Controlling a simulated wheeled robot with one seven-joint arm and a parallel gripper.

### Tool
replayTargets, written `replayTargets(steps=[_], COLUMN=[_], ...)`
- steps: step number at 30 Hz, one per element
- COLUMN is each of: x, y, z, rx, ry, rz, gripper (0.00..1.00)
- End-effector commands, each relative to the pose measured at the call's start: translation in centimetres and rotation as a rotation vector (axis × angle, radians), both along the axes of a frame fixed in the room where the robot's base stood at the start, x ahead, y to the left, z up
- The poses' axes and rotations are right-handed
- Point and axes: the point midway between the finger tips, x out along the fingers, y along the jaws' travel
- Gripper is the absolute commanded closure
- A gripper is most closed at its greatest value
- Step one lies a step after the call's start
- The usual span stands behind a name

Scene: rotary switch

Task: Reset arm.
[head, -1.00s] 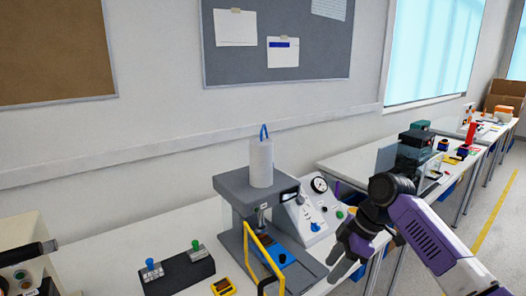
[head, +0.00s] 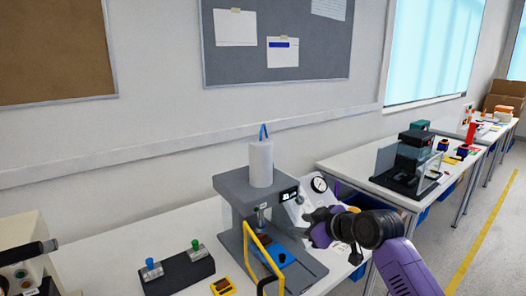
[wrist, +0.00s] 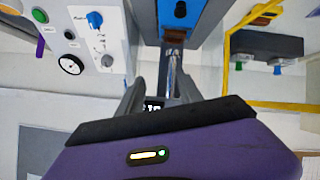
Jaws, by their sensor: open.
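The white control panel (head: 293,213) stands beside the grey press, partly hidden behind my gripper in the head view. My gripper (head: 312,214) is in front of the panel, pointing left toward the press. Its two grey fingers (wrist: 160,88) are apart with nothing held between them, and no contact with the knob is visible.
The grey press (head: 232,190) with a white cylinder (head: 261,163) and yellow guard bar (head: 262,256) stands left of my gripper. A switch box (head: 178,272) is further left. Another bench (head: 385,185) with a dark machine stands right. The floor at right is clear.

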Motion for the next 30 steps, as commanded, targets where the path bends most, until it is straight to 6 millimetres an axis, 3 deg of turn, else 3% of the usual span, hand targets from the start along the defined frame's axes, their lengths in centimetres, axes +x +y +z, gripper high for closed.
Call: replayTargets(steps=[2, 6, 14, 23, 30], x=[-1.1, -3.4, -10.0, -20.7, -30.5], y=[1.5, 2.6, 1.7, -1.5, -4.5], z=[-0.6, -0.9, -2.2, -4.3, -5.4], rx=[0.099, 0.267, 0.516, 0.68, 0.711], ry=[-0.05, -0.143, -0.27, -0.376, -0.434], rz=[-0.049, -0.149, -0.33, -0.52, -0.636], gripper=[0.57, 0.57, 0.57, 0.57, 0.57])
